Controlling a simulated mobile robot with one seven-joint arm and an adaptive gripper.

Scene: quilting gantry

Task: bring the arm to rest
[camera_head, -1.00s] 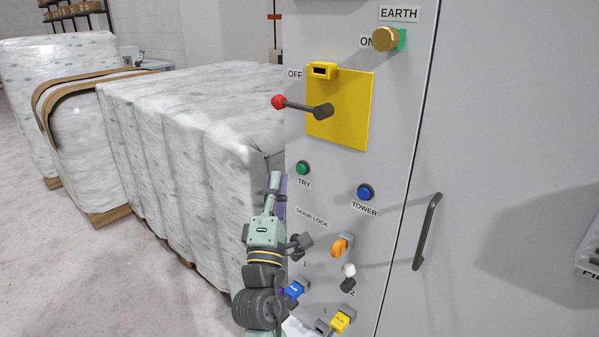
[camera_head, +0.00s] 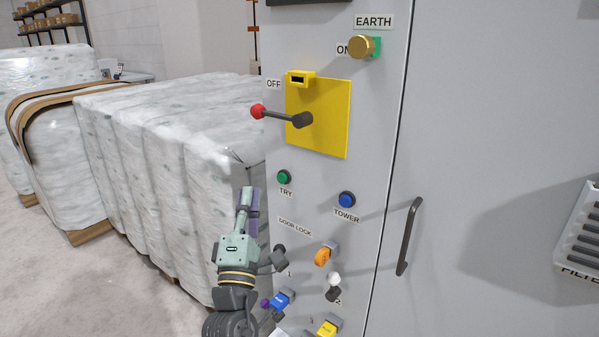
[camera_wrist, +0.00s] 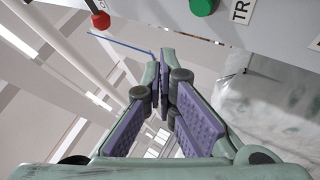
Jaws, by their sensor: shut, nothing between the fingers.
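My gripper (camera_head: 249,193) is at the end of my arm at the lower middle of the head view, pointing up in front of the grey cabinet's left edge. In the wrist view my gripper (camera_wrist: 163,62) has its purple-padded fingers brought together at the tips, with nothing held between them. It is apart from the green TRY button (camera_head: 284,177), left of and below it in the head view. My lower arm is cut off by the bottom of the picture.
The grey cabinet (camera_head: 480,130) carries a red-knobbed lever (camera_head: 275,115) on a yellow plate, a blue TOWER button (camera_head: 347,199), and an orange key-like part (camera_head: 323,257). A dark handle (camera_head: 409,237) sticks out. Wrapped white bales (camera_head: 160,150) stand left; open floor lies beyond.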

